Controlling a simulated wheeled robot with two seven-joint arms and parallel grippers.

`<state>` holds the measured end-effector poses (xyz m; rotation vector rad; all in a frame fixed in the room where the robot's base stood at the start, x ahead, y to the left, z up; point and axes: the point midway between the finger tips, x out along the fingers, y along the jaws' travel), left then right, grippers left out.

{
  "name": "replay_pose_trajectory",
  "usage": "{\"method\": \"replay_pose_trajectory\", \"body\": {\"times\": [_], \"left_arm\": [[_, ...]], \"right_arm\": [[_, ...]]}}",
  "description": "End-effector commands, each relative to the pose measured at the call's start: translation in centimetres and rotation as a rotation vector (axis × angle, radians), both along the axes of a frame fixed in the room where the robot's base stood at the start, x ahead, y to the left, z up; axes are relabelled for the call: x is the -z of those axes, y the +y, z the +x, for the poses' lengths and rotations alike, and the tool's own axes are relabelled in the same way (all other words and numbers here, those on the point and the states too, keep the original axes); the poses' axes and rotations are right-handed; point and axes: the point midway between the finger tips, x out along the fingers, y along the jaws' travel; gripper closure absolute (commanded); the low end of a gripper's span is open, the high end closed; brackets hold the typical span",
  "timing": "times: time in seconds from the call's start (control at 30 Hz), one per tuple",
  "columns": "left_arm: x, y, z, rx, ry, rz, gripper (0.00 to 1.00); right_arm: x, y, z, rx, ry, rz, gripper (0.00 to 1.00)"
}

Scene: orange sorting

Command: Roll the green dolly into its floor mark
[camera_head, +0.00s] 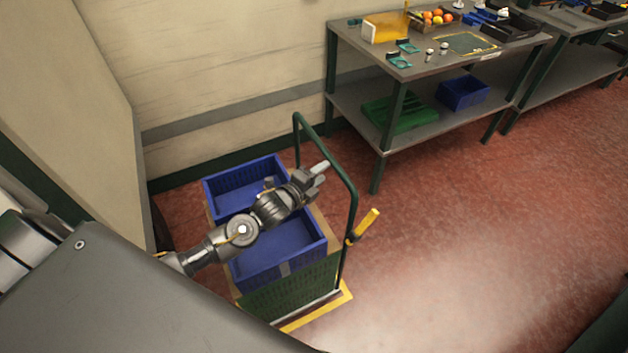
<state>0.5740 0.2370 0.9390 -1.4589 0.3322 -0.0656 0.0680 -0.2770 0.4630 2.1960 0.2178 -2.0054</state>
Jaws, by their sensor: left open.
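The green dolly shows its tall green push handle (350,190). It carries a green crate (290,292) with a blue crate (282,262) on it at the near end, and another blue crate (240,172) at the far end. Yellow floor mark lines (318,310) show along the dolly's near and right lower edges; the rest is hidden under it. My left arm reaches across the crates. My left gripper (321,174) is open and empty, above the crates and inside the handle frame as seen here. I cannot tell whether it touches the handle. My right gripper is out of view.
A yellow bar (364,225) sticks out beside the handle. A grey workbench (445,70) with oranges, trays and small items stands at the back right, with green and blue crates on its lower shelf. The wall is close behind the dolly.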

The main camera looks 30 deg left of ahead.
Motion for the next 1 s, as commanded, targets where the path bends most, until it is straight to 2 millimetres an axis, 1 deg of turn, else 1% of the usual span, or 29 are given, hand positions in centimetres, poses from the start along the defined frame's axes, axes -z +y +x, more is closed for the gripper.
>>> {"method": "replay_pose_trajectory", "body": {"times": [0.03, 0.1, 0.2, 0.3, 0.83, 0.93, 1.0], "left_arm": [[0.0, 0.2, -0.9, 0.001, -0.001, 0.0, 0.59], [-0.2, 0.5, -1.7, 0.001, -0.001, 0.001, 0.59], [-0.4, 0.7, -2.5, 0.0, 0.0, 0.0, 0.59], [-0.6, 0.7, -2.9, 0.0, -0.001, 0.0, 0.59], [-0.7, 0.7, -2.9, 0.0, -0.001, 0.0, 0.59], [-1.6, 0.7, -2.9, 0.0, -0.001, 0.0, 0.59], [-2.9, 0.7, -2.9, 0.0, -0.002, -0.001, 0.59]], "right_arm": [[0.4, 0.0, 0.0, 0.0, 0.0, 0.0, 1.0], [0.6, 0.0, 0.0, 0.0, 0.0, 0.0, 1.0], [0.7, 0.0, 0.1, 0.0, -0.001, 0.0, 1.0], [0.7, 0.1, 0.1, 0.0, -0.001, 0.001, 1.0], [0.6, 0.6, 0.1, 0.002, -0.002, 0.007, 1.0], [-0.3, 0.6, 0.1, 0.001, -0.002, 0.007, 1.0], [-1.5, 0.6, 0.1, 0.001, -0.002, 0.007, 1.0]]}}
